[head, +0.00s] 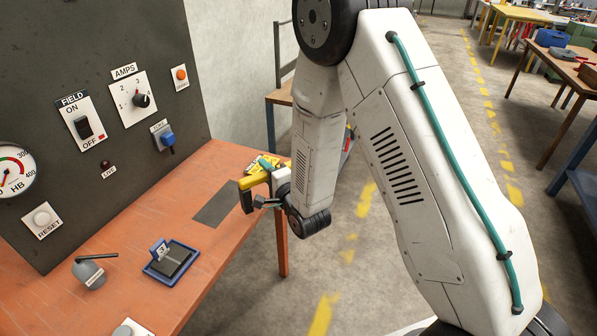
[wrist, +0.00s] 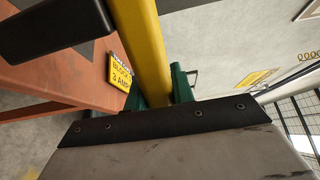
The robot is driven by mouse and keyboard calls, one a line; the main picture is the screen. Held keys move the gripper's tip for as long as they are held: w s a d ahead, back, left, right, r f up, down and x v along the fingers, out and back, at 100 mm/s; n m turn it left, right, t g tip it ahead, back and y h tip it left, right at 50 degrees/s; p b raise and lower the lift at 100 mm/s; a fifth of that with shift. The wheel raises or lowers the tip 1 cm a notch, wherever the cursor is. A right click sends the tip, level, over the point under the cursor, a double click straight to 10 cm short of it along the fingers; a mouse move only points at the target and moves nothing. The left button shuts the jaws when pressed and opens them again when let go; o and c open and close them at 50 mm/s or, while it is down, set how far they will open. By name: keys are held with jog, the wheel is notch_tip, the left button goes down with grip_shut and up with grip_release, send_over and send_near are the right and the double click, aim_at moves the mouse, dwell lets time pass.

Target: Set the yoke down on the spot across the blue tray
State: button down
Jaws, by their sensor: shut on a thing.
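The yoke (head: 252,182) is a yellow bar with a black end piece hanging down at its left. My gripper (head: 267,196) is shut on the yellow bar near the table's far right edge. In the wrist view the yoke (wrist: 142,45) runs up between the green fingers of my gripper (wrist: 159,88), its black end at upper left. It appears to be held above the tabletop; the exact gap is hard to tell. The blue tray (head: 150,269) lies on the table to the front left, apart from the yoke. It holds a dark grey block (head: 172,261) and an upright numbered tag (head: 160,250).
A flat dark grey patch (head: 218,204) marks the orange table (head: 205,172) between tray and gripper. A grey handled object (head: 89,274) stands left of the tray. A yellow sign (wrist: 120,72) is near the gripper. A control panel (head: 100,100) rises behind the table.

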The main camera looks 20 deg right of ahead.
jog(key=s+a+r+n+g+y, duration=0.2)
jog(key=s+a+y, duration=0.15)
jog(key=a, duration=0.65)
jog(key=s+a+r+n+g+y, duration=0.25)
jog(key=s+a, duration=0.25)
jog(key=a, duration=0.5)
jog(key=s+a+r+n+g+y, duration=0.1)
jog(key=s+a+r+n+y, duration=0.2)
jog(key=a, duration=0.7)
jog(key=shift+m, duration=0.35)
jog(key=shift+s+d+f, duration=0.15)
jog(key=shift+f, duration=2.45)
jog(key=shift+s+d+f, duration=0.15)
jog(key=shift+f, duration=2.45)
jog(key=shift+f, duration=0.5)
jog(key=c, duration=1.1)
grip_release()
jog(key=shift+s+f, duration=0.1)
jog(key=shift+f, duration=0.05)
